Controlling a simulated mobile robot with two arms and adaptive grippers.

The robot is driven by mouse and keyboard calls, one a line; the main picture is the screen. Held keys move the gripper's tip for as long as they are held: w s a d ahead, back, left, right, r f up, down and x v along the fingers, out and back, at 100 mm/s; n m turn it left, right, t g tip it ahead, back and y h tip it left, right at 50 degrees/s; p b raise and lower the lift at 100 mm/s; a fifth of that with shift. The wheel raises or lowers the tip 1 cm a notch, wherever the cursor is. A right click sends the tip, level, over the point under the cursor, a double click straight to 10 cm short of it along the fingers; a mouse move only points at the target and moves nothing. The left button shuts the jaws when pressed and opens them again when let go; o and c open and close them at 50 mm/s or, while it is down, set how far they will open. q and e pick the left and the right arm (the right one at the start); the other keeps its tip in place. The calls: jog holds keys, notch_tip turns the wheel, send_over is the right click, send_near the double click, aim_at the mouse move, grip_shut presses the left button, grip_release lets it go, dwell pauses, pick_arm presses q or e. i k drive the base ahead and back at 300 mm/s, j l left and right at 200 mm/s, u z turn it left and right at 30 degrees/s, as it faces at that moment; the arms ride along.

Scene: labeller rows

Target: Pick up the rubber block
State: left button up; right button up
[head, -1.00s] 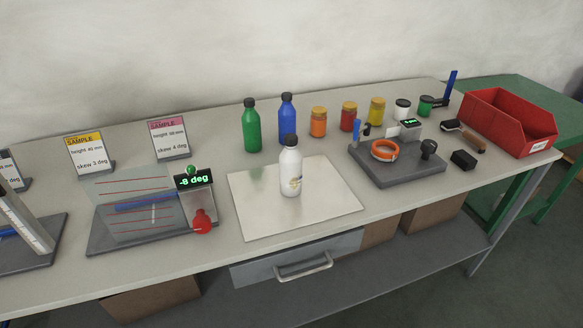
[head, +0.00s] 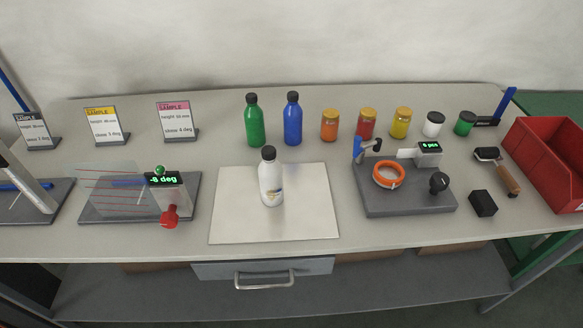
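The rubber block is most likely the small black block (head: 483,203) lying on the table at the right, in the head view. It sits just right of the grey labelling fixture and in front of the wooden-handled brush. It is apart from both. Neither of my grippers shows in the head view.
A grey fixture (head: 408,199) with an orange ring (head: 388,175) stands left of the block. A wooden-handled brush (head: 507,178) lies behind it, and a red bin (head: 550,165) stands to the right. A white bottle (head: 271,180) stands on a pale mat (head: 310,220). Jars line the back.

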aim_at(481, 200)
jog(key=z, duration=1.5)
jog(key=u, duration=0.5)
jog(key=i+l+u, duration=0.1)
jog(key=l+u, duration=0.5)
jog(key=u, duration=0.2)
jog(key=l+u, duration=0.4)
jog(key=j, duration=0.1)
